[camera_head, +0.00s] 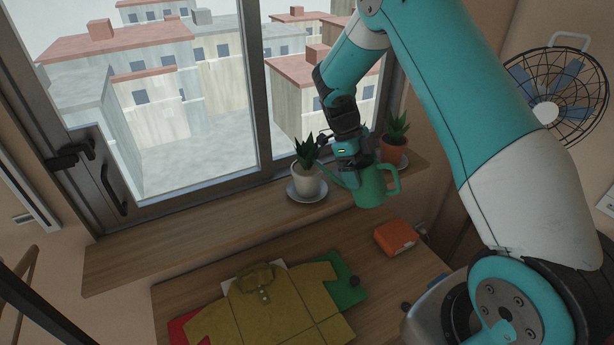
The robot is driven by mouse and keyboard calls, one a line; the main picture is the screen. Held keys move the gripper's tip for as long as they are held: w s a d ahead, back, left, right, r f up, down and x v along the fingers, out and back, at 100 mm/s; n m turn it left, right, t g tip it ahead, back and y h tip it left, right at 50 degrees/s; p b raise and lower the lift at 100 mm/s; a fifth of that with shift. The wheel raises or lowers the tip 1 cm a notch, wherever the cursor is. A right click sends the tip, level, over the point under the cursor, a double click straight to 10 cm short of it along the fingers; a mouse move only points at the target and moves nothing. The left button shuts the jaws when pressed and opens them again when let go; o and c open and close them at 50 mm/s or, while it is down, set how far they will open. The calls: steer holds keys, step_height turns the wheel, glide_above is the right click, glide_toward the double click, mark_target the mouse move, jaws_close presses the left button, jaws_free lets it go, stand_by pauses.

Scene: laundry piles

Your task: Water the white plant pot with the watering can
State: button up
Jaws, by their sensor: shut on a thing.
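The white plant pot (306,183) stands upright on a saucer (292,194) on the wooden window sill, with a spiky green plant (306,151) in it. The green watering can (372,188) is just to the right of the pot, its handle to the right and its spout pointing left toward the pot. My gripper (348,172) is shut on the watering can at its left side and holds it near the sill's front edge. The fingertips are partly hidden. I cannot tell whether the spout touches the pot or whether water flows.
A terracotta pot (393,151) with a plant stands on the sill behind the can. The sill (190,240) is clear to the left. Below are a folded olive shirt (265,305) and an orange box (396,237) on a table. A fan (556,95) is at the right.

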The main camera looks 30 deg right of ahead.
mark_target(363, 164)
steer(key=shift+r, duration=0.1)
stand_by(0.3)
steer(key=shift+r+g+p, duration=0.3)
steer(key=shift+r+p, duration=0.2)
steer(key=shift+p, duration=0.3)
steer(key=shift+w+r+h, duration=0.1)
steer(key=shift+r+h, duration=0.05)
steer(key=shift+h, duration=0.15)
stand_by(0.7)
steer(key=shift+w+a+r+g+p, duration=0.1)
steer(key=shift+r+g+p, duration=0.3)
steer(key=shift+p, duration=0.55)
stand_by(0.6)
steer(key=shift+w+r+g+h+p, duration=0.15)
steer(key=shift+r+g+h+p, duration=0.25)
steer(key=shift+p, duration=0.6)
steer(key=shift+a+r, duration=0.1)
